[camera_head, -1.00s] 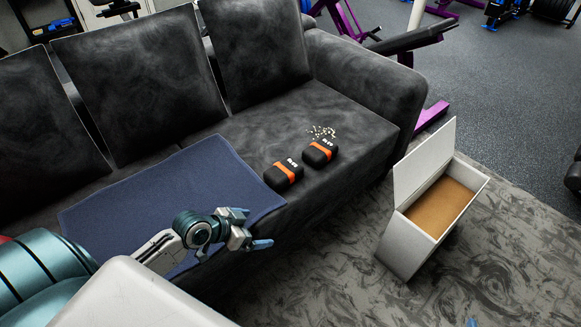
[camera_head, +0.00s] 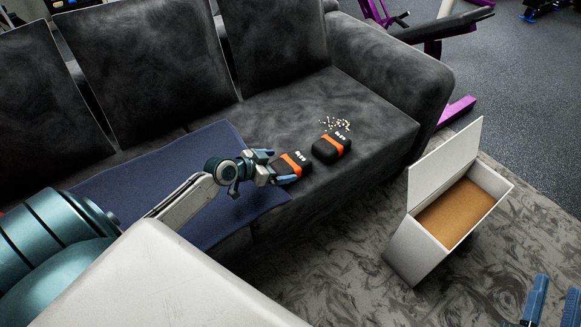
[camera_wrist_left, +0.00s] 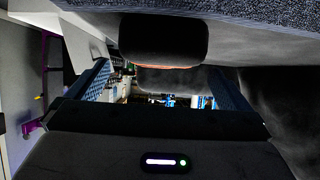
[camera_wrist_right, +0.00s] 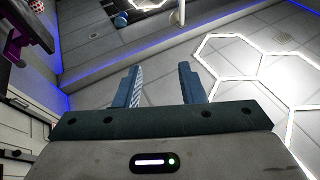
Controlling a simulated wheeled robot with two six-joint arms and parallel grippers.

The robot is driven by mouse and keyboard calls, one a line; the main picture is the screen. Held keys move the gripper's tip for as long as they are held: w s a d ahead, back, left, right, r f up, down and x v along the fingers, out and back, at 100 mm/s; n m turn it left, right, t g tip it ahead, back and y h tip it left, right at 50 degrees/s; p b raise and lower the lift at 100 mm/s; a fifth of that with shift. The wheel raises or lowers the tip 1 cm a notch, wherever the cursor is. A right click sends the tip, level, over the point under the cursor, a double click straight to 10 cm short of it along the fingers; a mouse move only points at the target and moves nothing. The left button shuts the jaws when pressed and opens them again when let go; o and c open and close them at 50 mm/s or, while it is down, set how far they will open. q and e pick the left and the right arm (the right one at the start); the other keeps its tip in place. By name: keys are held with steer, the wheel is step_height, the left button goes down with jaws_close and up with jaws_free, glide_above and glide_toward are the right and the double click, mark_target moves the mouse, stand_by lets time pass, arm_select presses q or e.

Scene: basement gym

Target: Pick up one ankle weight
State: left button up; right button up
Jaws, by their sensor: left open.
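Two black ankle weights with orange bands lie on the dark sofa seat: a nearer one (camera_head: 289,164) and a farther one (camera_head: 332,146), apart from each other. My left gripper (camera_head: 279,168) is open at the left side of the nearer weight, its fingers at the weight's edges. I cannot tell whether they touch it. In the left wrist view, a dark weight (camera_wrist_left: 163,40) shows close by, between the open fingers (camera_wrist_left: 162,84) and the upside-down sofa. My right gripper (camera_head: 553,306) is low at the bottom right, away from the sofa. Its fingers (camera_wrist_right: 160,85) are apart and empty.
A blue towel (camera_head: 135,180) covers the sofa seat under my left arm. Small pale bits (camera_head: 335,124) lie behind the farther weight. A white box (camera_head: 408,250) with its lid up stands on the patterned carpet (camera_head: 340,280). The sofa arm (camera_head: 400,75) rises behind.

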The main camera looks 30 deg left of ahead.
mark_target(287, 164)
arm_select(q)
steer(key=x, duration=0.3)
steer(key=shift+w+f+b, duration=0.3)
steer(key=shift+w+d+f, duration=0.1)
steer(key=shift+w, duration=0.1)
arm_select(e)
steer(key=r+t, duration=0.3)
steer(key=r, duration=0.1)
steer(key=shift+s+r+n, duration=0.1)
steer(key=shift+s+n, duration=0.2)
steer(key=shift+s, duration=0.1)
arm_select(q)
steer(key=shift+c, duration=0.2)
steer(key=c, duration=1.1)
steer(key=shift+c, duration=0.9)
steer(key=shift+r, duration=0.2)
arm_select(e)
steer(key=shift+w, duration=0.1)
